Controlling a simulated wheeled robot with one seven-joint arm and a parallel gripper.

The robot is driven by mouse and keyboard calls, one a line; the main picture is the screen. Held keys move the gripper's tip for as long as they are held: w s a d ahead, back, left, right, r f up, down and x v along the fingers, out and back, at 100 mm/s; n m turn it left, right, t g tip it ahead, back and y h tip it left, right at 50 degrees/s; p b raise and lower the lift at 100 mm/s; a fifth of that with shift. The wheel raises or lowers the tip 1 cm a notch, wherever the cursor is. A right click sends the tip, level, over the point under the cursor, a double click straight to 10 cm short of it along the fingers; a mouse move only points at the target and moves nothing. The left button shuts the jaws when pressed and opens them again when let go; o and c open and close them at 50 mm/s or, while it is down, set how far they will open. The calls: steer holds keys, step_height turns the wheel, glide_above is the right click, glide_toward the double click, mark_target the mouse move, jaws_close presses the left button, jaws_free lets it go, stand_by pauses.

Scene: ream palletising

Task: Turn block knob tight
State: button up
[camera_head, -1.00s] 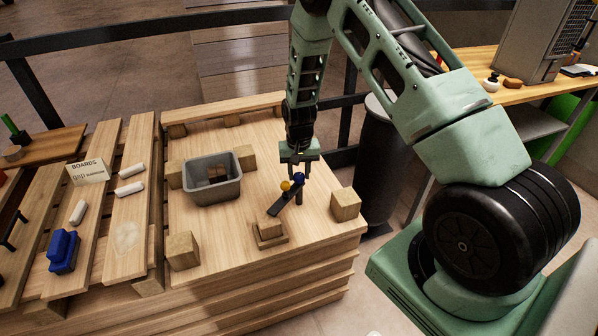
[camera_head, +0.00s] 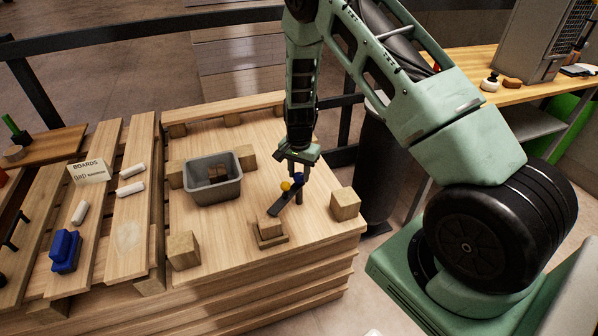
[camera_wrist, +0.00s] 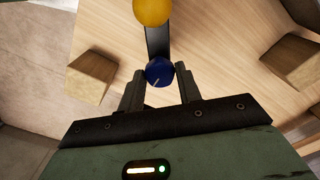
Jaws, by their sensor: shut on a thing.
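A blue knob (camera_head: 298,178) stands at the far end of a dark bar on the wooden pallet top. In the wrist view the blue knob (camera_wrist: 159,72) sits between the two fingers of my gripper (camera_wrist: 160,88), which is shut on it. A pale line marks the knob's top. A yellow ball-shaped knob (camera_head: 286,186) sits beside it on the dark bar (camera_head: 277,207); it also shows at the top of the wrist view (camera_wrist: 152,11). The bar's near end lies by a small stacked wooden block (camera_head: 270,230). My gripper (camera_head: 299,170) reaches down from above.
A grey bin (camera_head: 212,191) with brown pieces inside stands left of the knob. Wooden corner blocks (camera_head: 345,204) stand around the pallet top. A slatted pallet at left carries a blue object (camera_head: 64,250), white rolls and a BOARDS sign.

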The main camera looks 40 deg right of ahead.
mark_target(299, 175)
stand_by(0.3)
steer(key=o, duration=1)
step_height(299, 175, up, 17)
steer(key=shift+r, duration=0.2)
steer(key=shift+a, duration=0.1)
